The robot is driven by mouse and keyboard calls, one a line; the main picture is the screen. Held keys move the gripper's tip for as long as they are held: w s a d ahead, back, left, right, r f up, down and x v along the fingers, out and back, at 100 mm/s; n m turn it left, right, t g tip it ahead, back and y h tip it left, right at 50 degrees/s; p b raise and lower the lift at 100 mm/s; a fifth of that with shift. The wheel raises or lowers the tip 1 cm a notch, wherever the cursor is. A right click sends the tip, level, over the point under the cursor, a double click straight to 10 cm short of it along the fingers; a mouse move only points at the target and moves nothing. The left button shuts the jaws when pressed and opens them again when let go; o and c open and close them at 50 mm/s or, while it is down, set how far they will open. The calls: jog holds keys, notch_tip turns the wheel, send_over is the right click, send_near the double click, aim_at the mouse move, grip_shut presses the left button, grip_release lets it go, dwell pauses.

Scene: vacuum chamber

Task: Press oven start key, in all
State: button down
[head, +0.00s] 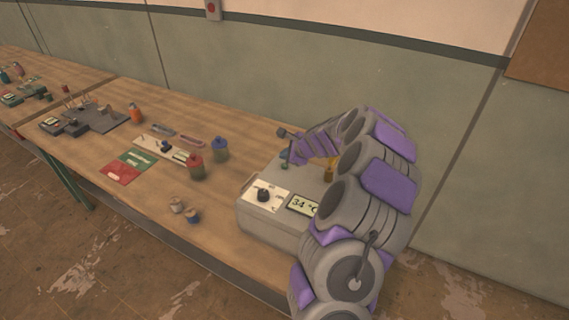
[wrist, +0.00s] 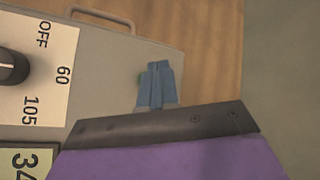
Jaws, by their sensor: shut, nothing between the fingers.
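The oven (head: 262,222) is a grey box on the near end of the bench. On its top are a white dial plate with a black knob (head: 263,194) and a display (head: 303,205) reading 34 °C. A small green key (head: 284,165) sits on the top behind the dial plate. My gripper (head: 285,155) is over it, with blue fingers shut and empty.
A small amber part (head: 329,172) stands on the oven near my arm. A metal handle (wrist: 103,15) shows at the oven's edge. Red (head: 196,167) and blue (head: 220,149) bottles stand left of the oven, with small jars (head: 193,216) in front. A wall is behind the bench.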

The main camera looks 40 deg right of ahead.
aim_at(286, 167)
jog(key=shift+r+p, duration=1.65)
jog(key=shift+r, duration=0.35)
jog(key=s+a+r+n+g+y, duration=0.1)
jog(key=s+a+r+n, duration=0.25)
jog(key=a, duration=0.65)
jog(key=s+a+r+n+g+y, duration=0.25)
jog(key=a+n, duration=0.25)
jog(key=a, duration=0.6)
jog(key=s+a+r+n+g+y, duration=0.15)
jog(key=a+r+n, duration=0.3)
jog(key=a, duration=0.55)
jog(key=s+a+n+g+h, duration=0.2)
jog(key=s+a+n, duration=0.25)
jog(key=s, duration=0.75)
jog(key=s+a+n+g+h, duration=0.1)
jog(key=s+a+n+g, duration=0.4)
jog(key=s, duration=0.7)
jog(key=s+d+f+n+t+h, duration=0.1)
jog(key=s+d+n+h, duration=0.1)
jog(key=s, duration=0.8)
jog(key=shift+d+n+h+b, duration=0.3)
jog(key=shift+d+n, duration=0.45)
jog(key=shift+d, duration=0.45)
